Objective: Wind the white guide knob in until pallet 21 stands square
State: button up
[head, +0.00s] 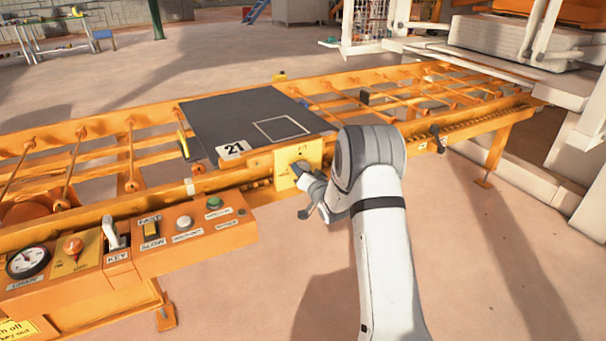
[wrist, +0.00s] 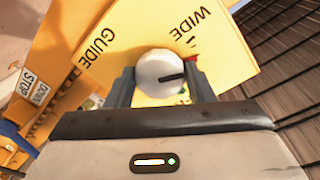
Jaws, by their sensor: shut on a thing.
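Pallet 21 (head: 235,115) is a dark grey slab with a white outlined square and a white "21" label, lying on the orange roller conveyor in the head view. I cannot tell for sure whether it stands square to the rails. The white guide knob (wrist: 156,72) sits on a yellow plate (wrist: 115,50) lettered GUIDE and WIDE. A dark pointer line on the knob points right, near a red mark. My gripper (wrist: 160,88) is shut on the knob, one finger on each side.
The orange conveyor (head: 150,175) runs from the left to the upper right. A control panel (head: 180,238) with a key, a FAST/SLOW switch, buttons and a gauge (head: 27,262) stands at lower left. A small black handle (head: 437,138) is on the front rail. The floor at lower right is clear.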

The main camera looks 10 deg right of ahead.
jog(key=shift+m, duration=1)
jog(key=o, duration=1)
jog(key=shift+c, duration=0.2)
jog(key=p+v, duration=0.1)
jog(key=v, duration=0.6)
jog(key=shift+s, duration=0.35)
jog(key=shift+d+r, duration=0.1)
jog(key=shift+d, duration=0.05)
